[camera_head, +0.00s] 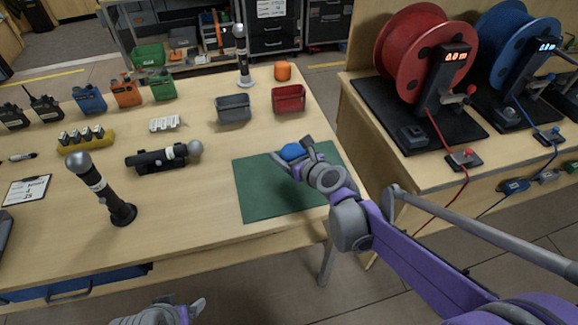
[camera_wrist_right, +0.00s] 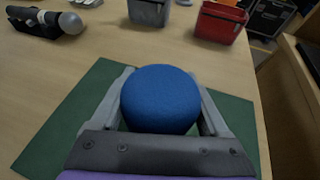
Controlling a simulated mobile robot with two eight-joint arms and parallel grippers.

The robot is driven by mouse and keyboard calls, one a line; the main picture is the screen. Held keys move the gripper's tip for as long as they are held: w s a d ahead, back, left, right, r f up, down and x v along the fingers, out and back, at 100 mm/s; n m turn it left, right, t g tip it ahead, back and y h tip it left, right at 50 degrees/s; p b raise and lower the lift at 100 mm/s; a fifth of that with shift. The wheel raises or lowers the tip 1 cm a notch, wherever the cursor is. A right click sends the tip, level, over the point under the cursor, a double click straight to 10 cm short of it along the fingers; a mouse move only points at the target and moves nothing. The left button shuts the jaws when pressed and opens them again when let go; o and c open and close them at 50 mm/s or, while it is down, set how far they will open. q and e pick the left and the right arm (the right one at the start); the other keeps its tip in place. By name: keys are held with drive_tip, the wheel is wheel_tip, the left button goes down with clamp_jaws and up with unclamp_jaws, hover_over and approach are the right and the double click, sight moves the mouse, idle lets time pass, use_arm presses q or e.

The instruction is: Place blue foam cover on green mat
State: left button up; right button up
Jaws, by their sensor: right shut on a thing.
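The blue foam cover (camera_head: 291,151) is between the fingers of my right gripper (camera_head: 296,158), which is shut on it. In the right wrist view the blue foam cover (camera_wrist_right: 161,98) fills the space between both fingers. The green mat (camera_head: 262,195) lies on the table under the gripper; it also shows in the right wrist view (camera_wrist_right: 62,125). The cover is over the mat; whether it touches the mat I cannot tell. My left gripper (camera_head: 178,308) shows only in part at the bottom edge of the head view, and its jaws are unclear.
A grey bin (camera_head: 233,109) and a red bin (camera_head: 289,99) stand behind the mat. An orange foam cover (camera_head: 282,71) sits at the back. Microphones (camera_head: 103,190) and several radios (camera_head: 88,98) are to the left. Cable reels (camera_head: 412,55) stand on the right-hand bench.

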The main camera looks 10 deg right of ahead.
drive_tip(key=shift+f+b, duration=0.45)
drive_tip(key=shift+f, duration=1.8)
drive_tip(key=shift+f, duration=0.2)
drive_tip(key=o, duration=1.4)
drive_tip(key=shift+r, duration=0.1)
drive_tip(key=shift+s+d+r, duration=0.1)
drive_tip(key=shift+r, duration=0.15)
drive_tip(key=p+v, duration=0.2)
drive_tip(key=v, duration=0.9)
drive_tip(key=shift+s+d, duration=0.1)
drive_tip(key=shift+s, duration=0.25)
